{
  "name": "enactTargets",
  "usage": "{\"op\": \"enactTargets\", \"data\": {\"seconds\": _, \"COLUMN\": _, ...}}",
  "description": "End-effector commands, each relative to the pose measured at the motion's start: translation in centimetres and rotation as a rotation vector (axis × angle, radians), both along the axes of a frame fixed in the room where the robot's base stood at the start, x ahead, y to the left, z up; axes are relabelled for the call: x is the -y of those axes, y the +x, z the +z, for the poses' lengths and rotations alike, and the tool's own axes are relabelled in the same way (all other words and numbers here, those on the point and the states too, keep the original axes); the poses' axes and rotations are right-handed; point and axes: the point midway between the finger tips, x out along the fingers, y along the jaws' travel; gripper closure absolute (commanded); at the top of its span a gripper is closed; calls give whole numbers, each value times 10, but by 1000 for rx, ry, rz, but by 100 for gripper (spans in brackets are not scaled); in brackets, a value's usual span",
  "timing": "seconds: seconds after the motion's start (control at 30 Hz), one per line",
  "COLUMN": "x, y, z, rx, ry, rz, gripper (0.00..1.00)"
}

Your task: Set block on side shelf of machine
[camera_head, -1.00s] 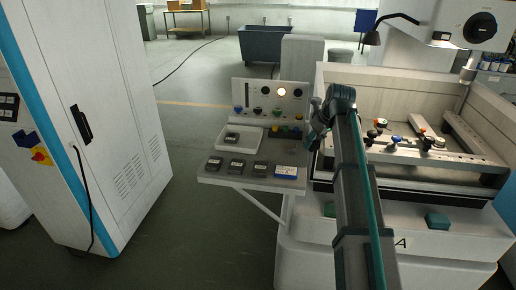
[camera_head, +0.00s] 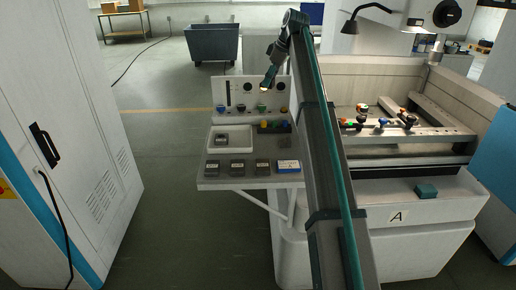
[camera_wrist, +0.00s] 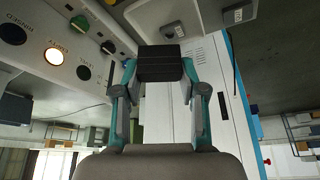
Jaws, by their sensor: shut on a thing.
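My gripper (camera_head: 269,78) is up in front of the button panel at the back of the side shelf, above the shelf top. In the wrist view my gripper (camera_wrist: 160,68) is shut on a dark ribbed block (camera_wrist: 160,62), held between both fingertips. In the head view the held block cannot be made out clearly. The side shelf (camera_head: 225,182) juts from the left of the machine (camera_head: 380,210). Three dark labelled blocks (camera_head: 238,167) and a blue-and-white box (camera_head: 288,166) stand in a row along its front.
The button panel (camera_head: 220,92) rises behind. A white cabinet (camera_head: 75,120) stands left, with open floor between.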

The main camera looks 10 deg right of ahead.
Motion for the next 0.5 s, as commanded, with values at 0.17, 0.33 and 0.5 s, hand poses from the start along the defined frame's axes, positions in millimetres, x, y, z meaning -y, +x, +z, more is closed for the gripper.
{"op": "enactTargets", "data": {"seconds": 0.17, "x": 1, "y": 7, "z": 3, "rx": 0, "ry": 0, "rz": 37, "gripper": 100}}
{"op": "enactTargets", "data": {"seconds": 0.33, "x": 1, "y": 4, "z": -28, "rx": -3, "ry": 0, "rz": 39, "gripper": 100}}
{"op": "enactTargets", "data": {"seconds": 0.5, "x": 1, "y": 4, "z": -69, "rx": -3, "ry": 1, "rz": 39, "gripper": 100}}
